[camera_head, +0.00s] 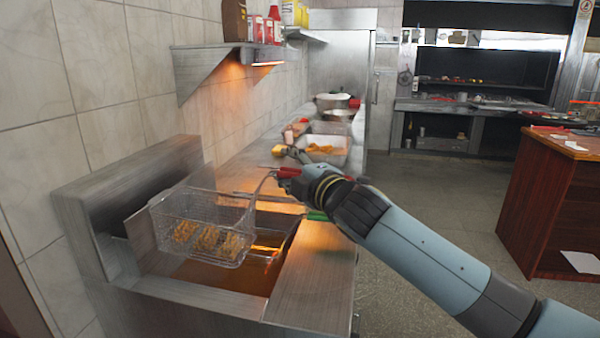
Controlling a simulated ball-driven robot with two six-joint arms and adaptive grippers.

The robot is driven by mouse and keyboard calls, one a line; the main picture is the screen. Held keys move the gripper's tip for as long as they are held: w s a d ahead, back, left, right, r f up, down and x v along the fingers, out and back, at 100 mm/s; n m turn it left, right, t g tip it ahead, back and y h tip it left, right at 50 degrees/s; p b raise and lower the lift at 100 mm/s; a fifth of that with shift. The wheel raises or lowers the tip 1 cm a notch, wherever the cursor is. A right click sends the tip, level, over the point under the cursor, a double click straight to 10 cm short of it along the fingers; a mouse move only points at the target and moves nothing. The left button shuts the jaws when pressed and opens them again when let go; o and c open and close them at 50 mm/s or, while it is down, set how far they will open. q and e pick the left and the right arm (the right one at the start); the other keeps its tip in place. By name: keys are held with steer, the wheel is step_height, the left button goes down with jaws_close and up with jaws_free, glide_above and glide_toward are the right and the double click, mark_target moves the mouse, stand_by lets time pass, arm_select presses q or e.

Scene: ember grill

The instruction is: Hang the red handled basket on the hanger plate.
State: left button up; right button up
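The red handled basket (205,228) is a wire mesh fryer basket with several golden pieces in it. It is above the fryer's oil well, at the left of the centre in the head view. Its red handle (288,172) points right, into my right gripper (298,166), which appears closed around it. A steel upright panel (125,185) at the back of the fryer, likely the hanger plate, stands just left of the basket. I cannot tell whether the basket touches it. My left gripper is not in view.
The fryer well (225,277) holds glowing amber oil beneath the basket. A steel counter behind carries a tray of food (325,147) and a pot (332,101). A wall shelf (215,62) holds bottles. A wooden counter (555,195) stands right, with open floor between.

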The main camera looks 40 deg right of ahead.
steer(key=s+a, duration=0.1)
steer(key=s, duration=1)
steer(key=shift+s, duration=0.2)
